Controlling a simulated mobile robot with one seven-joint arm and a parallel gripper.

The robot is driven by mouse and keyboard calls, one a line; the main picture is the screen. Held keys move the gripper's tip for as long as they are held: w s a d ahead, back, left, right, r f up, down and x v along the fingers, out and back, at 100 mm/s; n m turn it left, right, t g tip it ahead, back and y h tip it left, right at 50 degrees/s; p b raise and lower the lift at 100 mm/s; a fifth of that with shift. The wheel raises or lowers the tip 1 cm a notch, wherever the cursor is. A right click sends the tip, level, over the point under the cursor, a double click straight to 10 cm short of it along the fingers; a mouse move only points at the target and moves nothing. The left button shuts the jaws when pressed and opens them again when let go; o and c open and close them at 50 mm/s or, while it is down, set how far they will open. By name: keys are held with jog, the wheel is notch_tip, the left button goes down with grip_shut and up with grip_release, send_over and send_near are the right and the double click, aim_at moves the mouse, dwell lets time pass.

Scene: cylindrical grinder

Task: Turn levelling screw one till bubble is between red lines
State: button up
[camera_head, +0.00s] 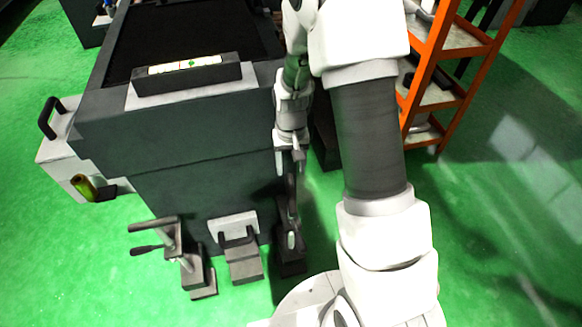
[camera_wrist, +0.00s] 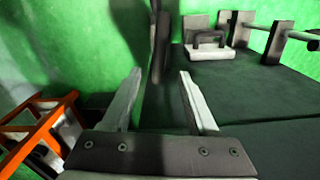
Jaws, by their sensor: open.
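The spirit level (camera_head: 185,66) sits on top of the dark grinder (camera_head: 200,130) in the head view. Its vial shows pale yellow-green with a green bubble; I cannot tell where the bubble stands against the red lines. A levelling screw with dark handles (camera_head: 168,238) stands at the lower left of the grinder. Another dark upright screw part (camera_head: 291,205) is at the lower right, below my gripper (camera_head: 289,158). In the wrist view my gripper (camera_wrist: 160,73) is open and empty, its fingers either side of a dark bar (camera_wrist: 160,42) that lies beyond the fingertips. Which screw is number one is unclear.
A grey bracket with a dark handle (camera_head: 236,228) stands between the two screws. An orange shelf rack (camera_head: 450,75) stands to the right of the grinder. A grey box with a black handle (camera_head: 62,140) is on the left. Green floor (camera_head: 500,220) is clear at the right.

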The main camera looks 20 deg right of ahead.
jog(key=shift+c, duration=0.2)
jog(key=shift+s+a, duration=0.1)
jog(key=shift+c, duration=1.2)
jog(key=s+a+n, duration=0.1)
jog(key=n, duration=0.1)
jog(key=s+a+n+p, duration=0.1)
jog(key=n, duration=0.1)
jog(key=s+a+n+h, duration=0.1)
jog(key=a+n, duration=0.1)
jog(key=n, duration=0.1)
jog(key=shift+g, duration=0.4)
grip_shut()
jog(key=s+a+n+h+p, duration=0.2)
jog(key=s+a+n, duration=0.3)
jog(key=n, duration=0.8)
jog(key=w+d+f+t+b, duration=0.1)
jog(key=d+f+b, duration=0.4)
jog(key=f, duration=0.5)
jog(key=shift+w+f, duration=0.15)
jog(key=shift+w, duration=0.05)
